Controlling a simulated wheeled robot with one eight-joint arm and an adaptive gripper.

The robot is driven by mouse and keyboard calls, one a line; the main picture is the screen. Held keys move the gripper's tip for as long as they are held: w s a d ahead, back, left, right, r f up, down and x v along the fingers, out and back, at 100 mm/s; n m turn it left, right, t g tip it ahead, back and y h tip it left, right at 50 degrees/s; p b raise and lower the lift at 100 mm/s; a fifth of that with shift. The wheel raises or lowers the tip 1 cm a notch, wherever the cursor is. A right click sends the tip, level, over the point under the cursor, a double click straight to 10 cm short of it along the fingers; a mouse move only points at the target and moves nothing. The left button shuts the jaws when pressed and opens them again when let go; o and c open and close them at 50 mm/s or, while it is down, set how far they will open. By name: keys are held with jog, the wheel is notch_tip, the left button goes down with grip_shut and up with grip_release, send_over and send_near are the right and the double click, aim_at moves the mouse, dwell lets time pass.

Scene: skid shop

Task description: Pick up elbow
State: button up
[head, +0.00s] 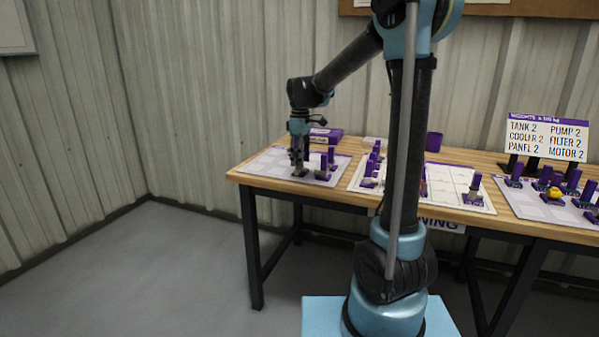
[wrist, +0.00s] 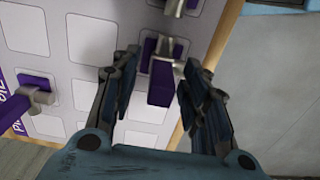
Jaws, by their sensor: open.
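In the wrist view my gripper (wrist: 160,68) is open, with one finger on each side of a purple post (wrist: 161,84). A grey metal fitting (wrist: 167,47) shows at the post's far end, between the fingertips; its shape is partly hidden, so I cannot tell for certain that it is the elbow. I see a gap beside the post, so the jaws do not grip it. In the head view my gripper (head: 299,165) points down low over the left white mat (head: 262,164), and it hides what lies under it.
Another purple-posted part (wrist: 36,93) stands at left in the wrist view, and a grey one (wrist: 174,8) at the top. In the head view, purple-posted parts (head: 322,168) stand just right of my gripper. A purple box (head: 325,134) lies behind. The mat's left side is clear.

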grip_shut()
jog(key=shift+r, duration=0.15)
